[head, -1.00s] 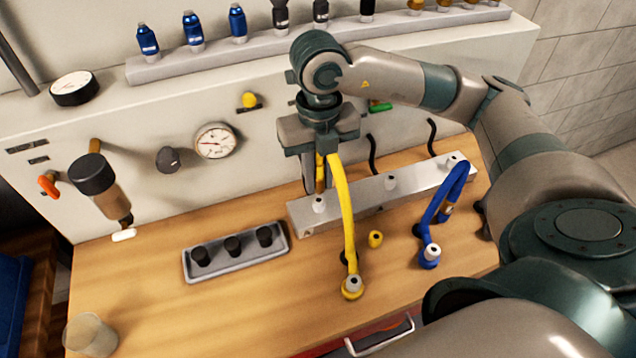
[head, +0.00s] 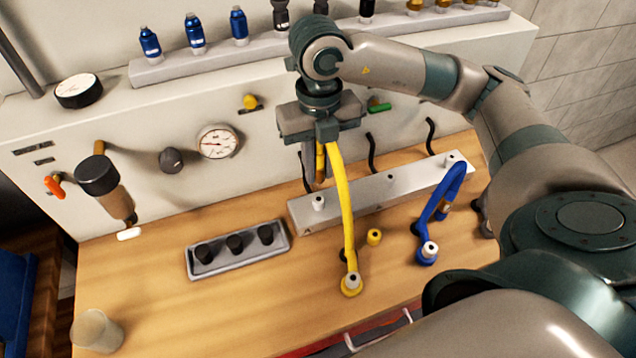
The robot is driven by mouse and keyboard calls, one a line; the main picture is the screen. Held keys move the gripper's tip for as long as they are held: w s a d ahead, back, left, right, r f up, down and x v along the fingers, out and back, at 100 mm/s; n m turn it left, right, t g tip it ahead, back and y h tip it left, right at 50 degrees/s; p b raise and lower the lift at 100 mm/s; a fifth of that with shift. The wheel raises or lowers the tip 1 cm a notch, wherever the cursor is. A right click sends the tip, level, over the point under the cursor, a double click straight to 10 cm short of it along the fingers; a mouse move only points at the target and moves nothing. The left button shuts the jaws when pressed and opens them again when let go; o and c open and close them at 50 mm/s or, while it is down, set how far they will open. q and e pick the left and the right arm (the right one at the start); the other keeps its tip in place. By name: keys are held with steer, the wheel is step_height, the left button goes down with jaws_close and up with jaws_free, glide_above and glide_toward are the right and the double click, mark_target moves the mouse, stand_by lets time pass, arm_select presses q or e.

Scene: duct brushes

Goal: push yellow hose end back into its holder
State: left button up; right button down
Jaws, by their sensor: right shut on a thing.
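My right gripper (head: 322,140) is shut on the upper end of the yellow hose (head: 345,205), above the back of the bench. A brass-coloured end piece (head: 320,164) points down below the fingers. The hose hangs from the gripper down to a yellow fitting (head: 351,284) on the bench top. The grey holder bar (head: 345,211) lies below the gripper, and a pale nozzle (head: 318,203) stands at its left end. The brass end is above this nozzle in the picture and looks apart from it. My left gripper is not in view.
A short yellow cap (head: 374,237) stands beside the yellow hose. A grey tray (head: 237,263) with black plugs is to the left. A gauge (head: 217,142) and black hooks are on the panel behind.

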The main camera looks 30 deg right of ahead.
stand_by(0.4)
steer(key=n, duration=0.2)
steer(key=a+n, duration=0.1)
steer(key=n, duration=0.1)
steer(key=shift+w+f+n, duration=0.15)
steer(key=shift+f+n, duration=0.05)
steer(key=shift+n, duration=0.2)
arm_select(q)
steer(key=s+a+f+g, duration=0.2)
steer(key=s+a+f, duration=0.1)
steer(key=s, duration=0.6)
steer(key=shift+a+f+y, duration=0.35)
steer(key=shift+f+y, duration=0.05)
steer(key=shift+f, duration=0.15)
arm_select(e)
steer(key=a+f+n, duration=0.1)
steer(key=a+n, duration=0.2)
steer(key=n, duration=1.4)
steer(key=a+f+n, duration=0.2)
steer(key=a+n, duration=0.1)
steer(key=n, duration=1.4)
steer(key=shift+w+f, duration=0.15)
steer(key=shift+w, duration=0.3)
